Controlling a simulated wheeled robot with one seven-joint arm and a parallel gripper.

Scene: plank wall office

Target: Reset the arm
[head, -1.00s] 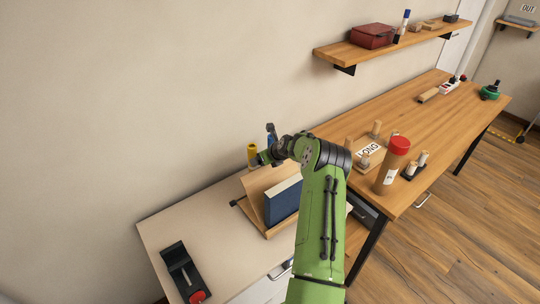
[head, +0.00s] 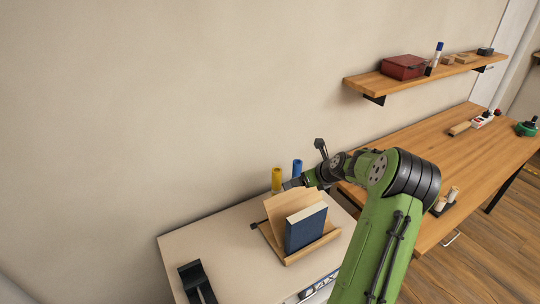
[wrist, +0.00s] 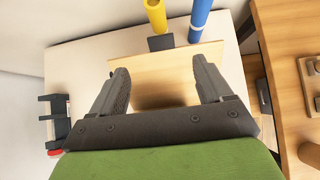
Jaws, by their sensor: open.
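My gripper (wrist: 160,74) is open and empty in the wrist view, its two dark fingers apart above a light wooden board (wrist: 172,62). In the head view my green arm comes in from the lower right, and its dark end reaches the back of the wooden stand (head: 322,243). The stand holds a dark blue book (head: 305,230) and the upright board. A yellow cylinder (head: 276,180) and a blue cylinder (head: 297,167) stand behind it. In the wrist view both cylinders show beyond the fingertips. I cannot tell whether the fingers touch the board.
The pale cabinet top (head: 215,245) is clear left of the stand, except for a black holder (head: 196,280). A wooden desk (head: 480,160) with several small items lies to the right. A wall shelf (head: 400,82) with a red box (head: 403,67) hangs above.

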